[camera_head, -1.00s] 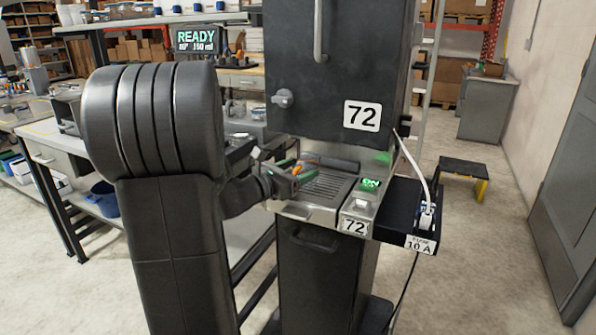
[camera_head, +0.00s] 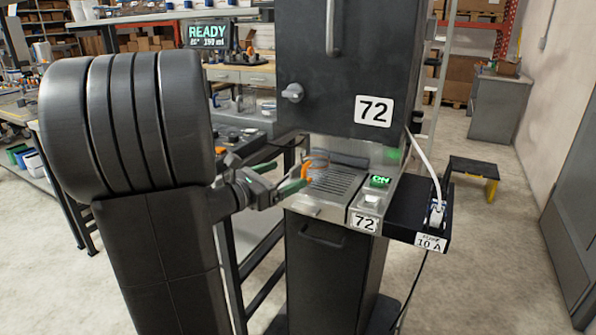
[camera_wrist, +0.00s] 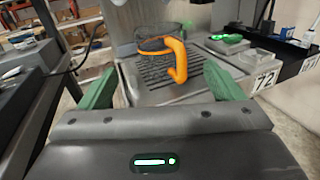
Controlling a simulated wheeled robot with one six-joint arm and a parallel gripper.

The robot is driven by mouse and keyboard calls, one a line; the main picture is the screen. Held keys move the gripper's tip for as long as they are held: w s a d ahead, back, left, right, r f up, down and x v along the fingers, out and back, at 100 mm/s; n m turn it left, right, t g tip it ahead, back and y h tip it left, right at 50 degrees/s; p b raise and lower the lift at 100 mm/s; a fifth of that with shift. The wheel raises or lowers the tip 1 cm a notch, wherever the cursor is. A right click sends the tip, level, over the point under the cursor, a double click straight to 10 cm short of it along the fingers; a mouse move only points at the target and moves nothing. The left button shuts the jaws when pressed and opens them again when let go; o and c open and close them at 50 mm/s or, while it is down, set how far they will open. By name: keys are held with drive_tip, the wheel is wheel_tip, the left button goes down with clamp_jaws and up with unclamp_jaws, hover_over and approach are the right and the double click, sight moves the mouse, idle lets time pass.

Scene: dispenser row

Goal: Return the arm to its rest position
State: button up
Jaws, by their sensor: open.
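My gripper (camera_head: 297,184) is in front of the drip tray of the dispenser marked 72. In the wrist view its two green fingers (camera_wrist: 160,92) are spread wide with nothing between them. A clear glass cup with an orange band and handle (camera_wrist: 178,60) stands upright on the slotted drip tray (camera_wrist: 150,88), beyond the fingertips and apart from them. In the head view the cup's orange handle (camera_head: 306,171) shows just past my gripper, and the arm hides part of the scene on the left.
The dispenser (camera_head: 330,90) has a lit green ON switch (camera_head: 380,181). A black side shelf (camera_head: 405,210) holds a plug with a white cable. A READY display (camera_head: 208,34) stands behind. A step stool (camera_head: 474,172) is at the right, with open floor around it.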

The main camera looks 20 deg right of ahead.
sight(308, 164)
drive_tip(key=shift+v, duration=2.65)
drive_tip(key=shift+d, duration=0.1)
drive_tip(key=x, duration=1.3)
drive_tip(key=shift+w+d+p, duration=0.2)
drive_tip(key=shift+d+p, duration=0.15)
